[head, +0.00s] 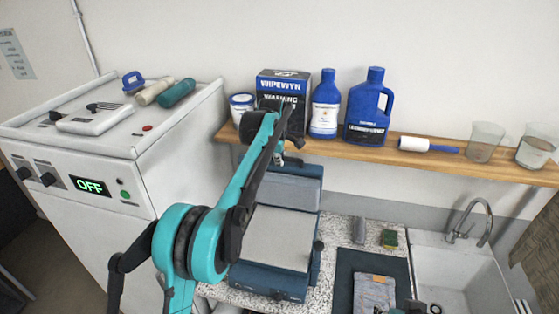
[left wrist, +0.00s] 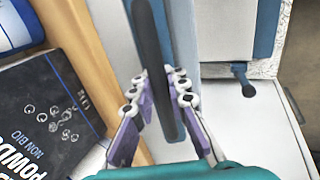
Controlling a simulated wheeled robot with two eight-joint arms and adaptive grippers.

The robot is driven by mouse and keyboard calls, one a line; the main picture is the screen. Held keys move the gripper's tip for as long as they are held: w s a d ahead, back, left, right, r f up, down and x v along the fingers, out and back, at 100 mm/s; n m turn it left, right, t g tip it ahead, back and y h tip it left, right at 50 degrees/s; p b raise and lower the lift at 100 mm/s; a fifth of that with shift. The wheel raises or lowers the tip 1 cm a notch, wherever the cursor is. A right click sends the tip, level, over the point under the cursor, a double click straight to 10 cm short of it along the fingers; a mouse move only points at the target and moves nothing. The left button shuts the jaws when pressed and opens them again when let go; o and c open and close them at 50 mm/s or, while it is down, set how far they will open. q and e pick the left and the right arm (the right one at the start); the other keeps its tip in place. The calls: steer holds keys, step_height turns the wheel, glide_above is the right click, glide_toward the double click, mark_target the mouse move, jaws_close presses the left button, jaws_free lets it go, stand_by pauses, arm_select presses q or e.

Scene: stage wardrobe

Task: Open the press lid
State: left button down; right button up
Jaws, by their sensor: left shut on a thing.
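The press (head: 270,278) is blue with pale grey pads and stands on the speckled counter. Its lid (head: 297,187) is raised and leans back towards the shelf, with the flat lower pad (head: 275,240) uncovered. My left gripper (head: 281,157) is at the lid's top edge, and my teal arm hides part of the press. In the left wrist view its purple fingers (left wrist: 160,103) are shut on the dark bar handle (left wrist: 150,45), beside the lid's blue edge (left wrist: 185,40). Dark parts at the head view's bottom edge may be my right gripper (head: 414,307); its jaws are unclear.
A wooden shelf (head: 400,153) close behind the lid holds a black powder box (head: 283,85), blue bottles (head: 325,105), a lint roller (head: 428,146) and cups. A white machine (head: 180,145) reading OFF stands left. Folded jeans (head: 374,293) lie on a dark mat, left of the sink (head: 455,275).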

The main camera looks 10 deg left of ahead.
arm_select(q)
steer(key=c, duration=1.5)
jaws_free()
steer(key=v, duration=1.2)
steer(key=shift+s+f, duration=0.1)
steer(key=s+f+m+b, duration=0.6)
steer(key=s+f+b, duration=0.4)
steer(key=f, duration=0.6)
steer(key=s+f+m+t+b, duration=0.1)
steer(key=s+f+m+b, duration=0.4)
steer(key=s+f+b, duration=0.6)
steer(key=s+a+f+m+t+b, duration=0.1)
steer(key=s+f+m+b, duration=0.5)
steer(key=s+f, duration=1.1)
step_height(320, 180, down, 6)
steer(key=shift+r+m+b, duration=0.2)
steer(key=shift+m+b, duration=0.1)
steer(key=shift+b, duration=2.1)
